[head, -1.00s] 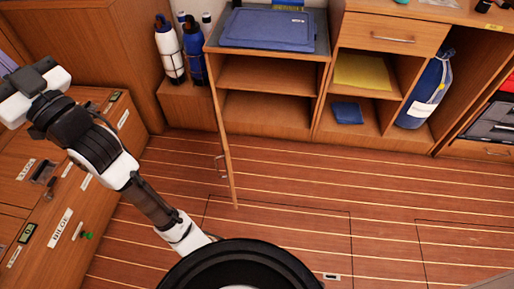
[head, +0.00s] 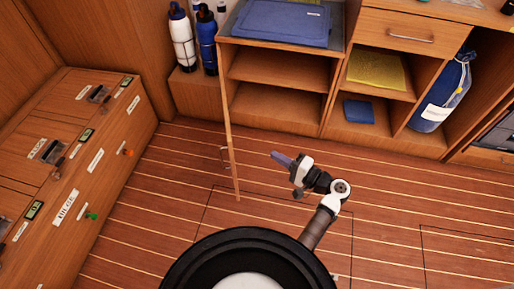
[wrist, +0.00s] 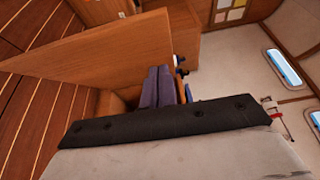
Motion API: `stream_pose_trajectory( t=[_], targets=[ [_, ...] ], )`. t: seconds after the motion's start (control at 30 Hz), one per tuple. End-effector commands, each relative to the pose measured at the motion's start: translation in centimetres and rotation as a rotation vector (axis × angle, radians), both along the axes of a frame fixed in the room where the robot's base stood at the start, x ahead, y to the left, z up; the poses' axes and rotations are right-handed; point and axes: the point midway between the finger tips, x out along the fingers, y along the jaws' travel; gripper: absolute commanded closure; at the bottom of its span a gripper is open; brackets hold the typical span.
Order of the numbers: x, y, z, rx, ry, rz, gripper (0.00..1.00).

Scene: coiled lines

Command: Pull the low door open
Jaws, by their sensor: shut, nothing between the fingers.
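The low door (head: 230,135) is a thin wooden panel standing wide open, seen almost edge-on in the head view. It juts out from the left side of an open shelf cabinet (head: 278,55). Its handle (head: 225,158) shows on the left, outer face. My gripper (head: 275,155) is on the right, inner side of the door, apart from it, with its purple fingers pointing left. The fingers are shut and empty. In the wrist view the shut fingers (wrist: 158,85) show against a wooden panel (wrist: 120,62), which looks like the door.
A blue case (head: 280,25) lies on the cabinet top. White and blue bottles (head: 207,40) stand left of it. A labelled wooden chest (head: 85,155) is at the far left. A blue bag (head: 440,95) sits in a right-hand nook. The striped floor (head: 390,200) is clear.

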Motion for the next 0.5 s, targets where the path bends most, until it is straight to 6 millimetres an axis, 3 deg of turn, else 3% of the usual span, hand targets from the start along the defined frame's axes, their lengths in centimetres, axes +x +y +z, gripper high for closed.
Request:
stream_pose_trajectory(
  t=[0.5],
  targets=[
    [6.3, 8.0, 0.2, -0.004, 0.000, 0.005, 1.00]
  ],
)
